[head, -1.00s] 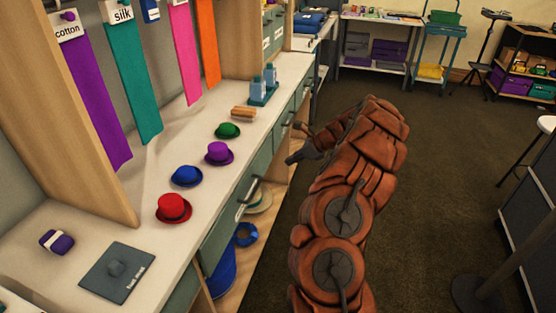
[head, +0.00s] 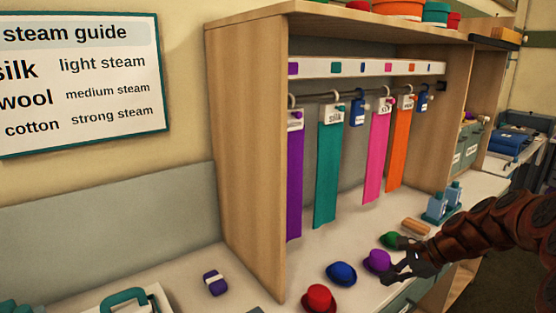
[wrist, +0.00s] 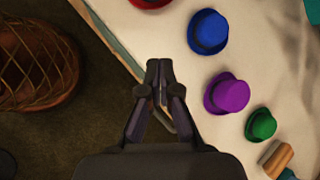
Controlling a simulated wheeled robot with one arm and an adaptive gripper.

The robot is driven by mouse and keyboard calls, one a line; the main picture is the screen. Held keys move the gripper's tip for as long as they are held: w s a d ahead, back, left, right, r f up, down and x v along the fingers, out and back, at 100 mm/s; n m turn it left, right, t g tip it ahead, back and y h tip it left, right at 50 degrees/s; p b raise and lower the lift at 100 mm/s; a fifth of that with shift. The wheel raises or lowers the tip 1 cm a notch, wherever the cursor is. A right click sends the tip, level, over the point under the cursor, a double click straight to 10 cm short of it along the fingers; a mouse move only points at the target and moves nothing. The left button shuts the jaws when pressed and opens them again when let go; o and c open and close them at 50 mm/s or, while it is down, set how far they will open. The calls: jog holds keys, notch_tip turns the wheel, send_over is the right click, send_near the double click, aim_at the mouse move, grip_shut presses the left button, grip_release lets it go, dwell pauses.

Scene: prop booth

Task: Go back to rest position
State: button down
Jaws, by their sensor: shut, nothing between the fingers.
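My gripper (head: 405,272) is at the front edge of the counter, by the purple hat, in the head view. In the wrist view my gripper (wrist: 160,70) has its fingertips together with nothing between them. It hangs over the counter's edge, left of the purple hat (wrist: 230,93) and below the blue hat (wrist: 208,32). My arm comes in from the right in the head view.
Red (head: 319,299), blue (head: 341,273) and green (head: 390,240) hats stand along the counter with a wooden-backed brush (head: 416,227). Ribbons hang from a rail (head: 340,98) in a wooden booth. A wicker basket (wrist: 35,70) is below the counter edge.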

jog(key=s+a+r+n+g+h+p, duration=0.1)
jog(key=s+a+r+n+g, duration=0.15)
jog(key=s+a+n, duration=0.45)
jog(key=s+a+r+n+g+h+p, duration=0.1)
jog(key=s+a+r+n, duration=0.25)
jog(key=s+a, duration=0.45)
jog(key=s+d+n+h+p, duration=0.1)
jog(key=s+d+n+h, duration=0.1)
jog(key=s, duration=0.8)
jog(key=s+d+n+g+h+p, duration=0.1)
jog(key=s+n, duration=0.4)
jog(key=s, duration=0.6)
jog(key=shift+s+d+r+h+p, duration=0.2)
jog(key=shift+d+h+p, duration=0.25)
jog(key=shift+d+h, duration=0.45)
jog(key=shift+a+g, duration=0.1)
jog(key=shift+g, duration=0.15)
